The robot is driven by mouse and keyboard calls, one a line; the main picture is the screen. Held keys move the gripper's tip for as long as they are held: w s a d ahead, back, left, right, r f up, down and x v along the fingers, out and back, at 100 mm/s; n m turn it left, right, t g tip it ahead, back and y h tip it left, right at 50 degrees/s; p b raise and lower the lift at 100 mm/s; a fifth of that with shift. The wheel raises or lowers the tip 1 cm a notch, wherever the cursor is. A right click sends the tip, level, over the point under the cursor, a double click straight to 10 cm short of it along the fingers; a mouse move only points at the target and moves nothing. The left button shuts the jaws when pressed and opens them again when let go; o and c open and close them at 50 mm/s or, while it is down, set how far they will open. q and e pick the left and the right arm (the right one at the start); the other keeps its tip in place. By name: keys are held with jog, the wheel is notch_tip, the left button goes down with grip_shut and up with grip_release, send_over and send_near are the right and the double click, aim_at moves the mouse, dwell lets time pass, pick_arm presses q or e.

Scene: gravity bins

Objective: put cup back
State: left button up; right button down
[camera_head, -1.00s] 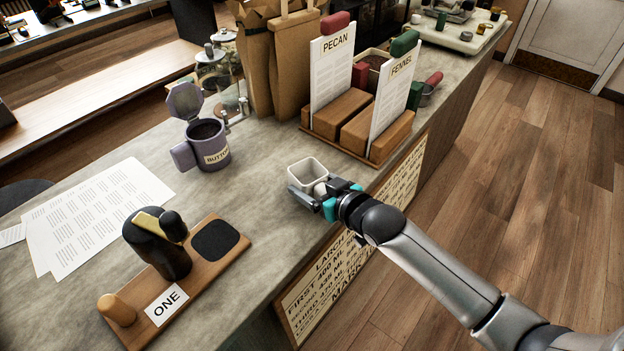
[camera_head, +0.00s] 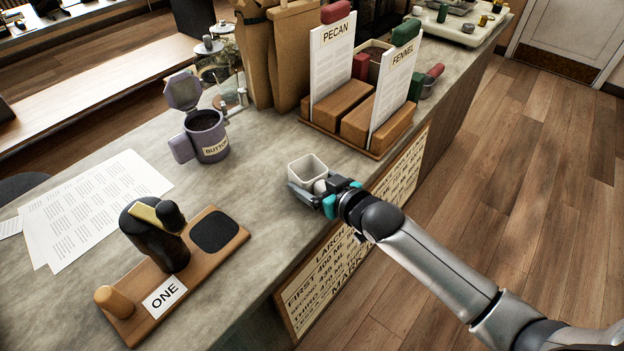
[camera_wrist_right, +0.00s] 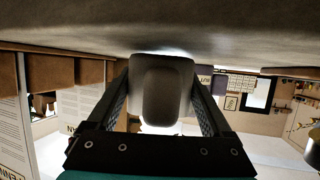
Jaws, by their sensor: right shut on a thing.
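A small white, squarish open cup (camera_head: 308,168) is at the front edge of the grey counter, upright. My right gripper (camera_head: 318,190) is shut on the rounded handle on its near side. In the right wrist view the cup's handle (camera_wrist_right: 163,88) sits between the two dark fingers, with the counter surface close by. I cannot tell whether the cup's base touches the counter. A wooden board (camera_head: 137,316) labelled ONE has a dark pad (camera_head: 213,231), a black pot-like object (camera_head: 155,232) and a wooden knob. My left gripper is not in view.
A lilac lidded mug (camera_head: 208,136) with a label stands behind, left of the cup. Paper sheets (camera_head: 95,205) lie at left. A wooden holder (camera_head: 352,146) with PECAN and FENNEL cards, and paper bags (camera_head: 290,60), stand behind. Bare counter surrounds the cup's left side.

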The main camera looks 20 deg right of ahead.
jog(key=shift+f, duration=0.25)
grip_release()
jog(key=p+v, duration=0.2)
jog(key=v, duration=1.3)
jog(key=shift+p, duration=0.4)
jog(key=shift+r, duration=0.1)
